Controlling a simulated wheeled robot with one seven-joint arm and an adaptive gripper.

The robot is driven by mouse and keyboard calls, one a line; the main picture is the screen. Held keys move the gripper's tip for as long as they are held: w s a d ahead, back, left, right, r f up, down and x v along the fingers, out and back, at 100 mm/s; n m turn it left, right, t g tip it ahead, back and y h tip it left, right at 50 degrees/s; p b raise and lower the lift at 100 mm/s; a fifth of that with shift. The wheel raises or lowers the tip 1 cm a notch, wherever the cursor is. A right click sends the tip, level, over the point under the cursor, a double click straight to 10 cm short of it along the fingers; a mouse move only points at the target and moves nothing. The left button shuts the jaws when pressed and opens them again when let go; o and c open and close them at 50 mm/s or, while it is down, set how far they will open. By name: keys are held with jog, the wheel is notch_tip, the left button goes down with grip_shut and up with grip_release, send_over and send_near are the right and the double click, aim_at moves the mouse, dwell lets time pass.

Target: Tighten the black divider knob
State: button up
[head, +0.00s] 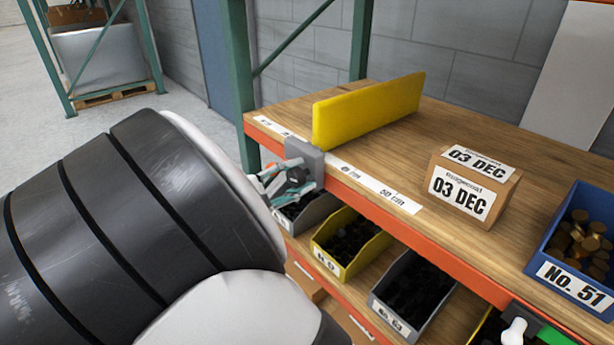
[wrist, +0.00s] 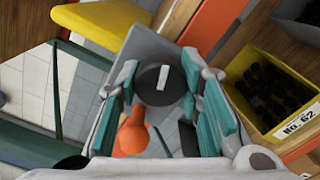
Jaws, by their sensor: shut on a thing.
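The black divider knob (wrist: 152,92) is round with a white mark on its face, which stands roughly upright in the wrist view. It sits on a grey clamp block (head: 306,157) at the shelf's front edge. The yellow divider (head: 368,106) stands upright on the shelf behind that block. My gripper (wrist: 158,86) has its teal fingers on either side of the knob and is shut on it. In the head view my gripper (head: 290,182) is at the block's front, and the knob is mostly hidden by the fingers.
An orange rounded part (wrist: 133,132) shows below the knob between the fingers. A cardboard box (head: 475,188) labelled 03 DEC and a blue bin (head: 570,278) stand on the wooden shelf. Below are a yellow bin (head: 350,262) and grey bins (head: 412,300) close to my gripper.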

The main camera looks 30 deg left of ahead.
jog(key=shift+m+b, duration=1.05)
jog(key=shift+m, duration=0.85)
jog(key=o, duration=0.9)
jog(key=v, duration=0.7)
jog(key=shift+s, duration=0.2)
jog(key=shift+a, duration=0.1)
